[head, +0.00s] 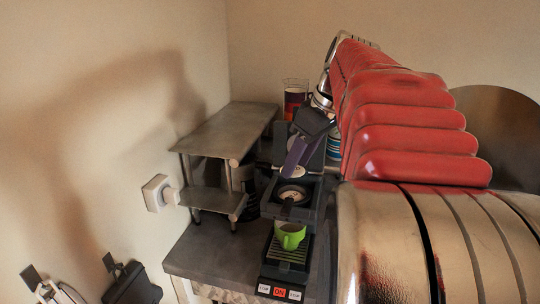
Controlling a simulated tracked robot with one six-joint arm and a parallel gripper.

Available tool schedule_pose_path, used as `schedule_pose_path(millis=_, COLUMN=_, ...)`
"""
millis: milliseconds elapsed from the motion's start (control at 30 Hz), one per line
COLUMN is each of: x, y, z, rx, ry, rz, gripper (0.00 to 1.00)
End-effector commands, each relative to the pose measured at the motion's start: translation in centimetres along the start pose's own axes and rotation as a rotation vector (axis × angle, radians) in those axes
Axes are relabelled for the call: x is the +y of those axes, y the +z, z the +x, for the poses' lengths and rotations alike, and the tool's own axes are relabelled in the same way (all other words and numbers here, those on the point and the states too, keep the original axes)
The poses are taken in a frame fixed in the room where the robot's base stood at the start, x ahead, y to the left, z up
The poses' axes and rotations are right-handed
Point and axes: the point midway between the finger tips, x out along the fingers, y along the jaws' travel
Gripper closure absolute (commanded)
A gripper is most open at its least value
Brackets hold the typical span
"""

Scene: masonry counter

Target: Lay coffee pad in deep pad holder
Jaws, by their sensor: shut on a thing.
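My gripper (293,164), dark with purple fingers, points down over the coffee machine. It is shut on a pale round coffee pad (295,172), which shows at the fingertips and is partly covered by them. The dark pad holder (292,205) sits in the front of the machine, just below and nearer than the pad in the picture. Its round opening faces up, and something pale shows inside; I cannot tell what it is. The pad appears apart from the holder, but the exact gap is unclear.
A green cup (290,237) stands on the drip grate below the holder, above a lit button panel (280,292). A metal shelf (215,133) stands left on the grey counter (207,252). A glass jug (295,97) is behind. My red arm hides the right side.

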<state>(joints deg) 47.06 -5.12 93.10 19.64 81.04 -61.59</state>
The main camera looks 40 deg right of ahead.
Motion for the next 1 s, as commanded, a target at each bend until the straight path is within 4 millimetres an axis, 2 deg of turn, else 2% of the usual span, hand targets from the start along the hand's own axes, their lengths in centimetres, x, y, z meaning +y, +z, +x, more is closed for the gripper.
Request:
schedule_pose_path(millis=633, x=0.0, y=1.4, z=3.3, rx=0.0, ry=0.0, rz=0.002, gripper=0.78)
schedule_pose_path(millis=1000, x=0.1, y=1.7, z=4.0, rx=0.001, ry=0.002, rz=0.002, gripper=0.78)
